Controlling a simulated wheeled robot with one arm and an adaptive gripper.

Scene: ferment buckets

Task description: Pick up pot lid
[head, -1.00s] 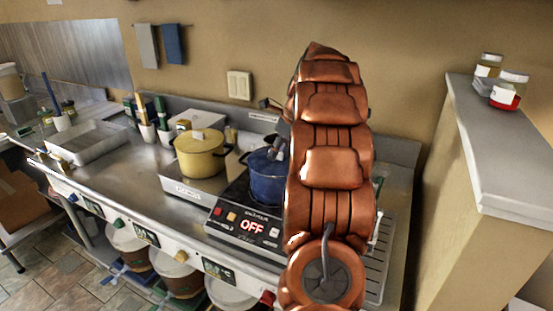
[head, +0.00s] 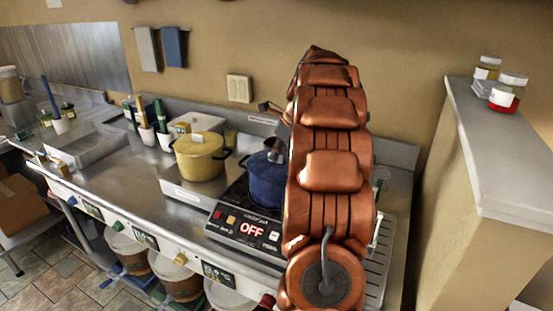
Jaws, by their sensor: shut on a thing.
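A blue pot (head: 263,183) stands on the cooktop, partly hidden behind my copper-coloured arm. The tip of my gripper (head: 275,150) shows at the top of the blue pot, at the left edge of my arm. It is shut on the pot lid (head: 266,160), of which only a dark blue part shows at the pot's top; whether it is clear of the rim cannot be told. A yellow pot (head: 200,157) with a lid stands to the left.
A metal tray (head: 85,147) and cups with utensils stand on the steel counter to the left. Several buckets (head: 175,275) stand below. A wall ledge (head: 505,150) with jars is at the right.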

